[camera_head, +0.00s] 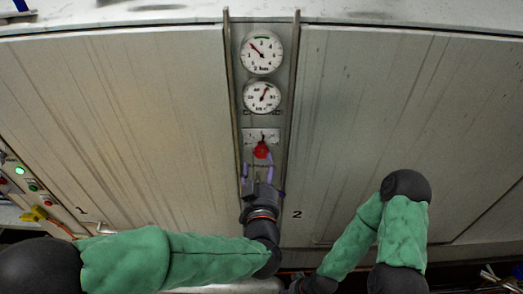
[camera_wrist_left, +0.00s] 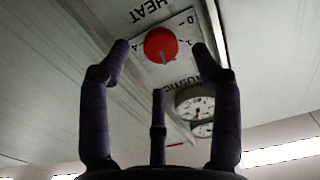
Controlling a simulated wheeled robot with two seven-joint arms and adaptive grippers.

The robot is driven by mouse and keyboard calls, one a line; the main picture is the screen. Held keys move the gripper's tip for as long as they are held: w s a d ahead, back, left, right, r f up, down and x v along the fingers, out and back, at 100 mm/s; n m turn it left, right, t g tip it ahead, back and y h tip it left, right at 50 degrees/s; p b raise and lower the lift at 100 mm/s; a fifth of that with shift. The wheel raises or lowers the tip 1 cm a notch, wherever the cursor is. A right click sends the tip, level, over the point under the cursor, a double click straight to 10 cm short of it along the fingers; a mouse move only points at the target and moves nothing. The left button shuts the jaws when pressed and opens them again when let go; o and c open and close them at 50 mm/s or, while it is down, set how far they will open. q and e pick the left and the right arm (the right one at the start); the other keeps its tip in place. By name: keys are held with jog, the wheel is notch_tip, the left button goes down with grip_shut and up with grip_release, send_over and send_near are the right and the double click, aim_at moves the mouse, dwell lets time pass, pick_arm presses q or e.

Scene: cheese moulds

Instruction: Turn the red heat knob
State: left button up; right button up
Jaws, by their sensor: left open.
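The red heat knob (camera_head: 261,151) sits on a light scale plate (camera_head: 262,135) low on the narrow upright panel. In the left wrist view the round knob (camera_wrist_left: 160,44) shows face on beside the word HEAT, with a pale mark at its lower edge. My left gripper (camera_head: 258,168) is open just below the knob in the head view. In the wrist view its two outer dark fingers stand either side of the knob, with visible gaps, and a third finger stands below it. Whether any finger touches the knob cannot be told. My right gripper's fingers do not show.
Two round gauges (camera_head: 262,52) (camera_head: 262,97) are above the knob. Raised rails (camera_head: 232,110) (camera_head: 294,90) flank the panel. Wide grey doors lie on both sides. A control box with a green light (camera_head: 19,170) and a yellow switch (camera_head: 34,214) is at far left.

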aim_at(262, 155)
pick_arm(q)
jog(key=shift+w+p, duration=0.4)
jog(key=shift+w, duration=2.75)
jog(key=c, duration=1.2)
